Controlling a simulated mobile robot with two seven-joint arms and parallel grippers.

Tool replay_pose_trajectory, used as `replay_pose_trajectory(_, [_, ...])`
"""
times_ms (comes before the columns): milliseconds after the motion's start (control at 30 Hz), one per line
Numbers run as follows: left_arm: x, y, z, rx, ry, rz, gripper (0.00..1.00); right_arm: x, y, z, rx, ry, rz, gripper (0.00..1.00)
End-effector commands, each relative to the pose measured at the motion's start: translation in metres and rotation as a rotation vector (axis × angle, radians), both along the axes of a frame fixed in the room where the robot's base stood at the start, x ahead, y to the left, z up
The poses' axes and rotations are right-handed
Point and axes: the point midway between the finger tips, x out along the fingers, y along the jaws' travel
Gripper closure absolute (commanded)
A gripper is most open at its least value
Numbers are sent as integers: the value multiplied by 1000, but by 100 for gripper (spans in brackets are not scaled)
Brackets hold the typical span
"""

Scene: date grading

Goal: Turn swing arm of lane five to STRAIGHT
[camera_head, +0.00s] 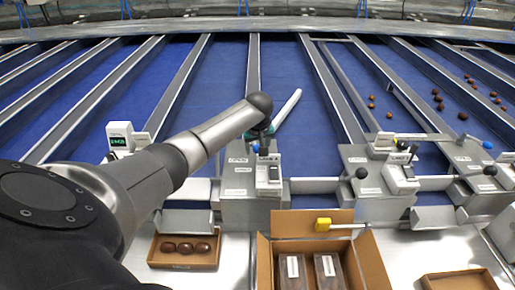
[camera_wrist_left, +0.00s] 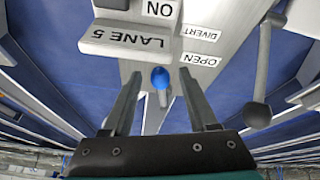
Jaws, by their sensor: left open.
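The lane five box (camera_head: 238,185) stands at the near end of its blue lane, and the wrist view shows its LANE 5 label (camera_wrist_left: 128,40) upside down. A blue knob (camera_wrist_left: 160,77) on a short stem sits between the fingers of my left gripper (camera_wrist_left: 162,92), apart from both. The left gripper is open and empty; in the head view my wrist partly hides it and the knob. DIVERT (camera_wrist_left: 201,33) and OPEN (camera_wrist_left: 199,60) labels lie beside the knob. A white bar (camera_head: 288,107) slants over the lane beyond my wrist; its near end is hidden.
A grey lever with a dark ball (camera_wrist_left: 258,115) stands right of the gripper in the wrist view. Another lane box (camera_head: 372,185) stands to the right. In front are a tray of dates (camera_head: 185,264) and an open carton (camera_head: 262,262) with two packs.

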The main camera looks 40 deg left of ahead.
Motion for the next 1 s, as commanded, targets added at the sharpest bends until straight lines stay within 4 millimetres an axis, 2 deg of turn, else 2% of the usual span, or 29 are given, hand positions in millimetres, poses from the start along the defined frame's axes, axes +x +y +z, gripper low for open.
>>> replay_pose_trajectory(367, [2, 1, -4, 1, -1, -1, 41, -5, 0, -1, -1, 9, 0, 100])
replay_pose_trajectory(900, [1, 1, -4, 1, 0, -1, 100, -5, 0, -1, -1, 9, 0, 100])
replay_pose_trajectory(1000, [1, 1, -4, 1, 0, -1, 100, -5, 0, -1, -1, 9, 0, 100])
